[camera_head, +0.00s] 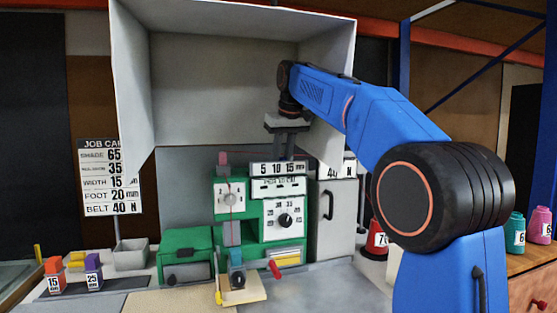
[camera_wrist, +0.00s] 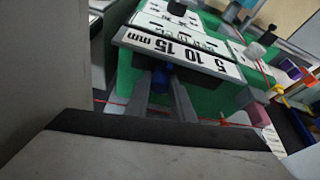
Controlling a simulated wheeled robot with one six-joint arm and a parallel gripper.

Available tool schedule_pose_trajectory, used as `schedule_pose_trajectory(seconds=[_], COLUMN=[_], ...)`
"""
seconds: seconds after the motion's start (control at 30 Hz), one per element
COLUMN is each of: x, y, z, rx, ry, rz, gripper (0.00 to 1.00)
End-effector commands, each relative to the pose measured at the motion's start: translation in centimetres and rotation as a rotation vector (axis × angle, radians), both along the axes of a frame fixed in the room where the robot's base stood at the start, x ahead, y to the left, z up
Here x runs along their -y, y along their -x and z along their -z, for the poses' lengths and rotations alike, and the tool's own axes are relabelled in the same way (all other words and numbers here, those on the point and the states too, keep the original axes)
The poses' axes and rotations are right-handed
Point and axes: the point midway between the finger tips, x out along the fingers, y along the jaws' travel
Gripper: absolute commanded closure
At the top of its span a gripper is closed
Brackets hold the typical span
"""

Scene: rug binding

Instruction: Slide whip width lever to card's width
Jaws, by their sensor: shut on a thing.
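The job card (camera_head: 110,177) hangs at the left in the head view and reads width 15 mm. The green machine (camera_head: 229,195) carries a white width scale (camera_head: 277,168) marked 5, 10, 15 mm; the scale shows upside down in the wrist view (camera_wrist: 180,53). My gripper (camera_head: 286,152) points down just behind the scale, above its 10 to 15 part. In the wrist view, its fingers (camera_wrist: 165,92) are shut on a blue lever knob (camera_wrist: 161,77) beside the scale plate. The fingers hide part of the lever, so its exact reading cannot be told.
A pale hood (camera_head: 215,75) encloses the machine's back and sides, with its right wall near my arm. A grey cabinet (camera_head: 337,215) stands right of the machine. Orange (camera_head: 54,272) and purple (camera_head: 93,270) spools, a grey bin (camera_head: 130,254) and a red cone (camera_head: 377,238) stand nearby.

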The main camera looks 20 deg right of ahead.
Motion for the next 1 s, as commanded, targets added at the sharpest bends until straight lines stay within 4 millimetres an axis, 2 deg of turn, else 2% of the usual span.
schedule_pose_trajectory(seconds=[0.03,0.1,0.47,0.8,1.0], x=[0.4,0.4,0.2,0.5,0.6], y=[0.0,0.0,0.1,1.9,2.7], z=[0.0,0.0,-0.4,-4.7,-6.5], rx=[0.001,0.001,0.002,0.003,0.002], ry=[0.005,0.005,0.003,0.003,0.003], rz=[0.005,0.005,0.003,0.005,0.005], gripper=[0.74,0.60,0.60,0.60,0.60])
